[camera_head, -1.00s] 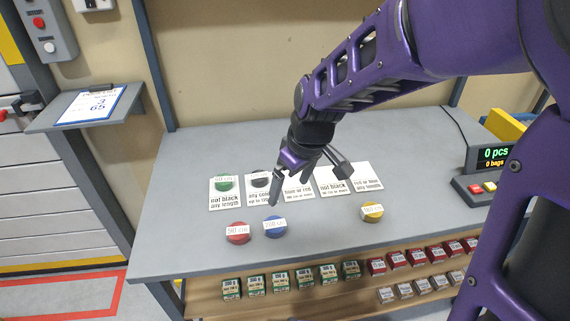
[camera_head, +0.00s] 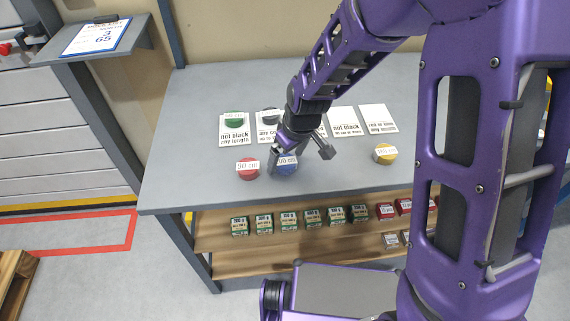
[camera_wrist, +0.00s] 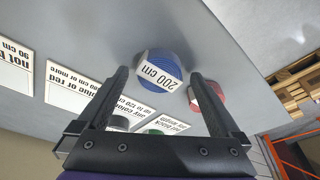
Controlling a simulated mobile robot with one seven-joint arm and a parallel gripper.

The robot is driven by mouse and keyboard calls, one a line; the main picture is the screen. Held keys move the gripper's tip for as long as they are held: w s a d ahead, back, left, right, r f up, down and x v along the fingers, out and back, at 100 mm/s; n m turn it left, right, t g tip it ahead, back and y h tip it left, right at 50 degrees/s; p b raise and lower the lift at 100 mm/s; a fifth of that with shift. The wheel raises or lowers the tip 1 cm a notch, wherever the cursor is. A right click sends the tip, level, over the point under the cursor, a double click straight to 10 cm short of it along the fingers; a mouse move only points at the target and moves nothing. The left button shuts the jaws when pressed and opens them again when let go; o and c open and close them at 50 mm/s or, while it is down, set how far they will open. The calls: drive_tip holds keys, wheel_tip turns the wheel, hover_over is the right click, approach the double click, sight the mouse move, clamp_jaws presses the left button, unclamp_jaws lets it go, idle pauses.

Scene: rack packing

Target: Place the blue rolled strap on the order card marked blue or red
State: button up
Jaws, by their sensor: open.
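The blue rolled strap (camera_head: 287,166) lies on the grey table, with a white label across its top. It also shows in the wrist view (camera_wrist: 172,62), where the label reads 200 cm. My gripper (camera_head: 298,158) is open and empty over the strap. In the wrist view, the strap lies between and just beyond the fingertips (camera_wrist: 158,76); I cannot tell whether they touch it. The card marked blue or red (camera_wrist: 72,88) is bare in the wrist view. In the head view, my gripper hides most of it. Another card (camera_head: 376,118) at the right end reads red or blue, any length.
A red rolled strap (camera_head: 247,172) lies close left of the blue one. A yellow one (camera_head: 385,157) lies to the right. Green (camera_head: 233,118) and black (camera_head: 270,116) straps sit on the two left cards. The not black card (camera_head: 345,121) is bare. Boxes (camera_head: 289,223) fill the shelf below.

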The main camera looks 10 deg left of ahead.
drive_tip(key=shift+w+a+f, duration=0.1)
drive_tip(key=shift+f, duration=0.25)
drive_tip(key=shift+c, duration=0.3)
